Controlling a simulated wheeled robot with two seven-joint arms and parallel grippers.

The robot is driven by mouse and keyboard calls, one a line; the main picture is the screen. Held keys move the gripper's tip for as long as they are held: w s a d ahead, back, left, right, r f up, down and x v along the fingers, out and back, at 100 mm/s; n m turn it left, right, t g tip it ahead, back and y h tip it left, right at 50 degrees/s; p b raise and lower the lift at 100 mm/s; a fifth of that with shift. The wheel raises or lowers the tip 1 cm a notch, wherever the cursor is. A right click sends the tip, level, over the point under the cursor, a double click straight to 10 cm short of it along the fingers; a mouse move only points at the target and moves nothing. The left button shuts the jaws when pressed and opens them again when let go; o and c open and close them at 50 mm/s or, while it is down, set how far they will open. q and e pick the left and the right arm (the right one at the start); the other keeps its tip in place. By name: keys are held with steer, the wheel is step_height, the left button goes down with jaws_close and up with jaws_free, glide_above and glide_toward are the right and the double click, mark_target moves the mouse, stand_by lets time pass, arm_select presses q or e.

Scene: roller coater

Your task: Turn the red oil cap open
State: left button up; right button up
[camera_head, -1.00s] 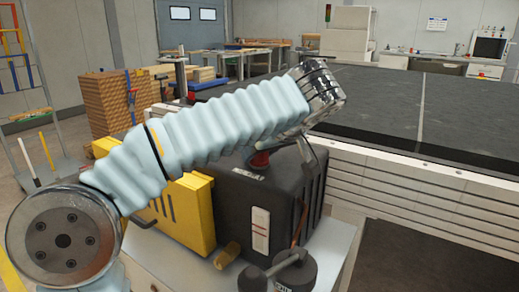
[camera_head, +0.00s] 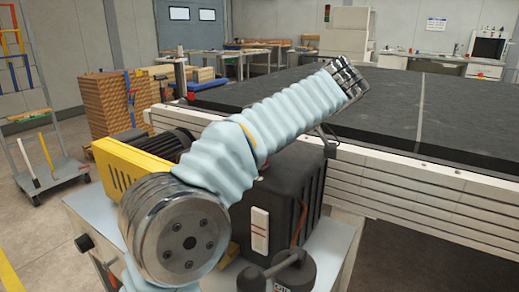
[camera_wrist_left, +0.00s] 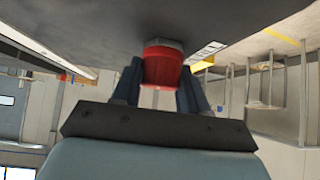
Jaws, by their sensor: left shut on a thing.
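The red oil cap (camera_wrist_left: 162,68) shows in the left wrist view between the two fingers of my left gripper (camera_wrist_left: 161,76). The fingers are shut on its sides. The cap's far end meets a dark surface; I cannot tell whether it is loose or how far it is turned. In the head view my left arm hides the cap and the gripper's fingers. The black tank (camera_head: 290,188) stands on a pale stand, with its top partly behind my arm. My right gripper is in neither view.
A yellow motor guard (camera_head: 128,165) sits left of the tank. A black round fitting (camera_head: 293,270) stands in front of the tank. The long machine bed (camera_head: 400,100) with pale slatted side lies behind and to the right. Open floor is at the left.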

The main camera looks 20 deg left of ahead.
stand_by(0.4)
arm_select(q)
steer(key=o, duration=1)
steer(key=shift+a, duration=0.1)
